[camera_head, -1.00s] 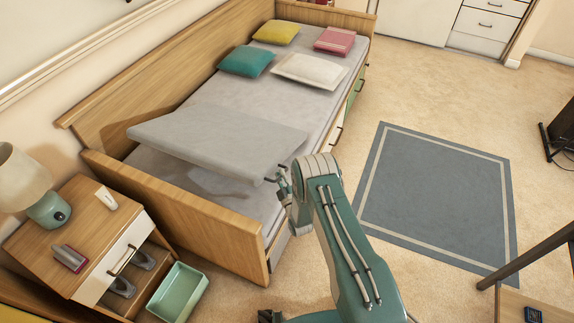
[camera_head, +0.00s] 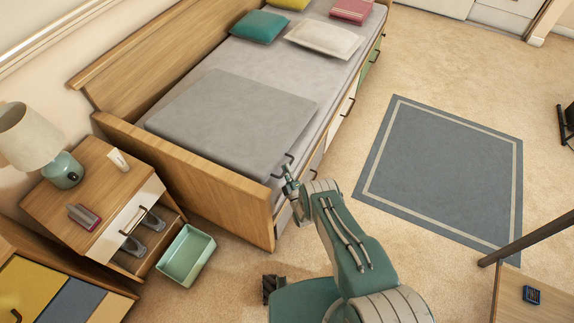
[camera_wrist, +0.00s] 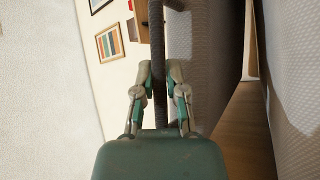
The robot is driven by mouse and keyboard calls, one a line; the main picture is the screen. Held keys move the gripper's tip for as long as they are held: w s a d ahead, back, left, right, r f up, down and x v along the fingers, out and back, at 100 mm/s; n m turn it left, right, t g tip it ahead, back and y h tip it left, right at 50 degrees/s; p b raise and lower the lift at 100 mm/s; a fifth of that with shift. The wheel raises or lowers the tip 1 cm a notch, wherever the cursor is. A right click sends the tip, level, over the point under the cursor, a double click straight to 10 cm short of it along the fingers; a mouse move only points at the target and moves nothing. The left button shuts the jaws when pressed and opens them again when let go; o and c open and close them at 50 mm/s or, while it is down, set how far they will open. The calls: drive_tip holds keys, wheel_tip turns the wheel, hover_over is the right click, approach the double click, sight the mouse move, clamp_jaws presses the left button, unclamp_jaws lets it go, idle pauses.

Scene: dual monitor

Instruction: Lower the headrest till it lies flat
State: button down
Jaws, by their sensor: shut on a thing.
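The headrest (camera_head: 232,118) is a grey padded panel at the near end of the bed. In the head view it looks almost level with the mattress (camera_head: 262,62). In the wrist view a wedge-shaped gap shows between two textured grey surfaces, so I cannot tell if it lies fully flat. A dark handle (camera_head: 290,158) sits at the headrest's right corner. My gripper (camera_head: 287,174) is at this corner. In the wrist view my gripper (camera_wrist: 159,90) has its fingers closed around the dark handle bar (camera_wrist: 157,45).
The wooden bed end board (camera_head: 190,178) stands close to the headrest. A nightstand (camera_head: 90,205) with a lamp (camera_head: 62,170) and a green open bin (camera_head: 186,256) are at the left. Pillows lie at the far end. The carpet and blue rug (camera_head: 440,175) at the right are clear.

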drive_tip(key=shift+a+f, duration=0.15)
drive_tip(key=shift+f, duration=0.2)
drive_tip(key=c, duration=0.7)
unclamp_jaws()
drive_tip(key=shift+v, duration=3.8)
